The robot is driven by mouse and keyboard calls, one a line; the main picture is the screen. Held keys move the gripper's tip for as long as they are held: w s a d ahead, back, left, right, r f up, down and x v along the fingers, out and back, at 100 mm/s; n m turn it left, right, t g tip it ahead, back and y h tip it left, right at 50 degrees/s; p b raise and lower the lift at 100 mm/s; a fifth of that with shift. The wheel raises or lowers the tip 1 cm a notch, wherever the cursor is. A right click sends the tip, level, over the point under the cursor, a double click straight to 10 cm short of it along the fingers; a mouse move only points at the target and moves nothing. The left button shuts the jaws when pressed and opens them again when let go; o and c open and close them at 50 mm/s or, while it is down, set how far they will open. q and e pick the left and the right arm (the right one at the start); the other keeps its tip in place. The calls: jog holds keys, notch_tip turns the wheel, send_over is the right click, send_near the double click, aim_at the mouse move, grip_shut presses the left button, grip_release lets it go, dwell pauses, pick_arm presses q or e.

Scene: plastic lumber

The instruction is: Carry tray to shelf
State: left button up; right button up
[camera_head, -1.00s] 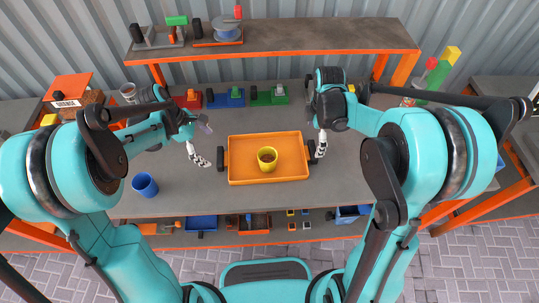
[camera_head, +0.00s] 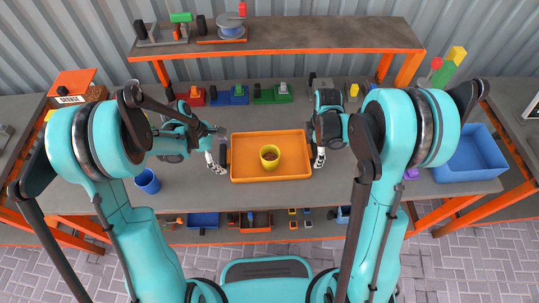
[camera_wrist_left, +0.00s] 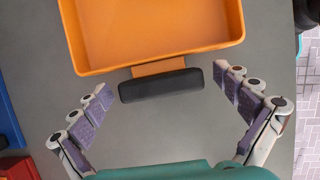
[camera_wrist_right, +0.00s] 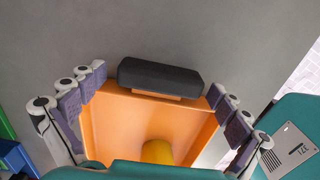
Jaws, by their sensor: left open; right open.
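The orange tray (camera_head: 285,178) lies flat on the grey workbench in the middle of the head view, with a yellow cup (camera_head: 269,157) standing in it. The tray has a black handle at each end. My left gripper (camera_head: 218,160) is open at the left end; in the left wrist view the left handle (camera_wrist_left: 161,86) lies between and just ahead of the spread fingers, apart from them. My right gripper (camera_head: 319,160) is open at the right end; in the right wrist view its fingers straddle the right handle (camera_wrist_right: 160,77). Contact there cannot be told.
A raised shelf (camera_head: 290,38) with orange edges stands at the back, holding a spool (camera_head: 230,26) and clamps at its left; its middle and right are bare. A blue cup (camera_head: 147,181) stands left of the tray, a blue bin (camera_head: 470,155) at the right.

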pick_arm(q)
jog(key=c, duration=1.6)
pick_arm(e)
jog(key=c, duration=1.6)
pick_arm(q)
jog(key=shift+r, duration=0.1)
pick_arm(e)
jog(key=shift+r, duration=0.1)
